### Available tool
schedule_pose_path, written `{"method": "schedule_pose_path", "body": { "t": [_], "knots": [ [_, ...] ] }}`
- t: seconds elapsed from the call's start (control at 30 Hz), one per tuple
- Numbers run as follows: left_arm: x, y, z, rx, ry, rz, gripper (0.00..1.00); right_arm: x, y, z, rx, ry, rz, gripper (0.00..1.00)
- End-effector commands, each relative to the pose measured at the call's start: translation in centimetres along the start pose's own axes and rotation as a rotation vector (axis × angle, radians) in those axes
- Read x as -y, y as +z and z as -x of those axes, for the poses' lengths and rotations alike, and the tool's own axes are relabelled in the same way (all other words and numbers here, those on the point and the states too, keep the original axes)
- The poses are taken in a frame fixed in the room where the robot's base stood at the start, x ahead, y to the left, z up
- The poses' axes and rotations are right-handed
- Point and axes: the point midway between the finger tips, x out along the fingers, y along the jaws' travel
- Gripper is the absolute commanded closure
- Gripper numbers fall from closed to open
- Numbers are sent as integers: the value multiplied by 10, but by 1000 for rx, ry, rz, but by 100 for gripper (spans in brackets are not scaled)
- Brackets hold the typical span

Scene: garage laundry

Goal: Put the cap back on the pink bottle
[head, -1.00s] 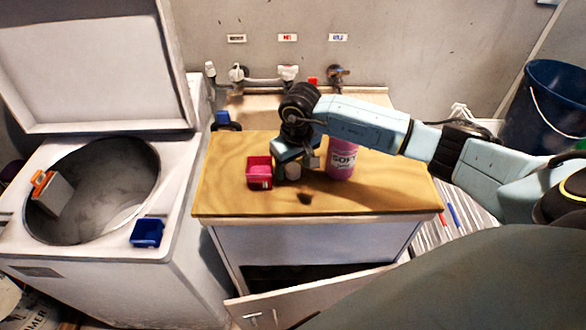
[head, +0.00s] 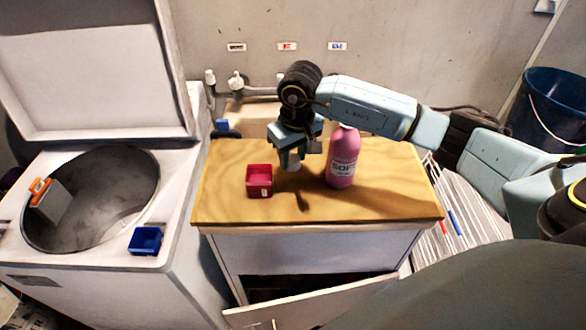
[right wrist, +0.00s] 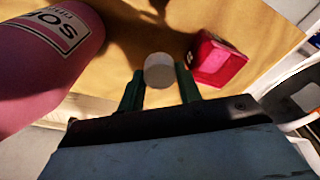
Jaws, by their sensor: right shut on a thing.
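The pink bottle (head: 342,160) stands upright on the wooden counter top (head: 230,208); its upper end is partly behind my right arm. In the right wrist view the bottle (right wrist: 45,60) is large at the left. My right gripper (head: 291,162) is shut on the white cap (right wrist: 159,69), which sits between its fingertips. The cap (head: 292,166) is apart from the bottle, to its left, and appears held above the counter. My left gripper is not in view.
A red box (head: 259,180) sits on the counter left of the cap. The open washer (head: 100,255) stands at the left, with a blue box (head: 146,240) on its edge and an orange-and-grey box (head: 48,198) in its opening. The counter's front is clear.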

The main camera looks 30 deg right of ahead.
Motion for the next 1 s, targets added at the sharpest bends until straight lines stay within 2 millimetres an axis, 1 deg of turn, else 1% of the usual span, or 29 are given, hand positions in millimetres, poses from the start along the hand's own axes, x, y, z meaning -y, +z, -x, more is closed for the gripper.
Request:
{"method": "schedule_pose_path", "body": {
  "t": [0.03, 0.1, 0.23, 0.37, 0.7, 0.77, 0.87, 0.9, 1.0],
  "knots": [
    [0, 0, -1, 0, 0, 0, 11, 0, -2, 11, -5, 0, 0, 86],
    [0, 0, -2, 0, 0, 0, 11, 0, -3, 22, -3, 1, 0, 86],
    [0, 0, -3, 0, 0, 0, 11, 0, -4, 36, -1, 0, 0, 86],
    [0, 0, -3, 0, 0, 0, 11, 0, -5, 41, 1, 0, -1, 86],
    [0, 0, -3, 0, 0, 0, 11, 2, -4, 40, 1, -1, 0, 86],
    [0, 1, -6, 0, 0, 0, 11, 12, -1, 41, 2, -3, 1, 86],
    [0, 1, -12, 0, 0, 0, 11, 41, 11, 42, 2, -5, -5, 86],
    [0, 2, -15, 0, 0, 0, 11, 53, 17, 44, 1, -5, -10, 86],
    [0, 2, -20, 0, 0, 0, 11, 77, 31, 47, 1, -1, -23, 86]
  ]
}}
